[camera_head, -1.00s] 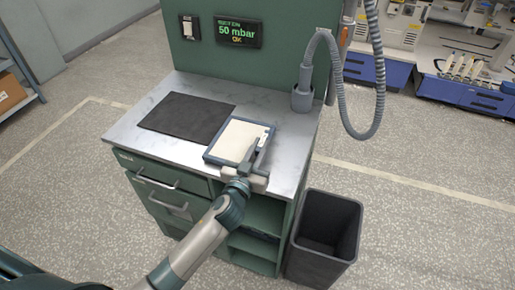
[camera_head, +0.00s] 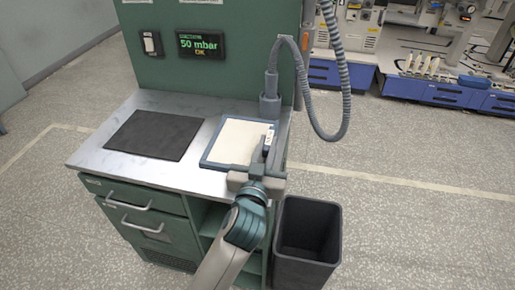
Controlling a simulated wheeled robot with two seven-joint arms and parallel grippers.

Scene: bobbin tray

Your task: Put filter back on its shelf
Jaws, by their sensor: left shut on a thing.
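The filter (camera_head: 235,142) is a flat cream panel with a blue-grey frame and a small white label at its right side. It is at the right part of the metal worktop (camera_head: 98,156); I cannot tell whether it rests on the top or is just above it. My left gripper (camera_head: 266,158) is shut on the filter's right edge. Open shelves (camera_head: 211,217) show in the right front of the green cabinet, partly hidden by my left arm. My right gripper is not in view.
A dark mat (camera_head: 153,135) lies on the left of the worktop. A black bin (camera_head: 307,243) stands on the floor right of the cabinet. A grey hose (camera_head: 343,95) hangs at the back right. A display (camera_head: 200,45) reads 50 mbar OK. Drawers (camera_head: 130,204) are closed.

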